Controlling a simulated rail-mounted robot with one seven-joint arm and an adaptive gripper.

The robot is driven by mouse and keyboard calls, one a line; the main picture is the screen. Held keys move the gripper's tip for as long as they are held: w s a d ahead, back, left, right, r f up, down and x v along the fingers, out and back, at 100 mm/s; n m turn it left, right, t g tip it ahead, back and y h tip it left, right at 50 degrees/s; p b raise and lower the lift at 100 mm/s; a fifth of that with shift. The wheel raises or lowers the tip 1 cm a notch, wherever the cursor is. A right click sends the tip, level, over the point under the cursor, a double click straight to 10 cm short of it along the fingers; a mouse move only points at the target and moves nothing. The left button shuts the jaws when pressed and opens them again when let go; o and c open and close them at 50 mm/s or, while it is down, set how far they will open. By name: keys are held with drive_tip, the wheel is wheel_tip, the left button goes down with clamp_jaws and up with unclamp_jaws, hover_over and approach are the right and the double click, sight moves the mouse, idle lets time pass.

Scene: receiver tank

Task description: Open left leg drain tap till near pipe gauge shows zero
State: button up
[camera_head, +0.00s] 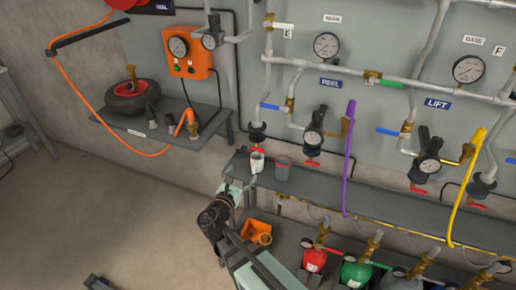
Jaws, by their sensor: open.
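The leftmost pipe leg (257,128) hangs down the wall panel to a dark fitting, with a small red tap handle (256,150) at its lower end. Other red tap handles show under the legs to the right, at the middle (312,163) and far right (477,205). A round white gauge (326,45) sits on the upper pipe above the REEL label, and another gauge (468,69) sits above LIFT. Their needle readings are too small to tell. My gripper (234,188) is at the arm's end, below and left of the leftmost tap, apart from it and open.
Purple (349,160) and yellow (465,185) hoses hang in front. The floor at left is mostly clear.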

sight(257, 150)
drive_tip(key=p+x, duration=0.1)
drive_tip(key=x, duration=1.4)
drive_tip(key=shift+w, duration=0.25)
drive_tip(key=shift+r, duration=0.1)
drive_tip(key=c, duration=1.2)
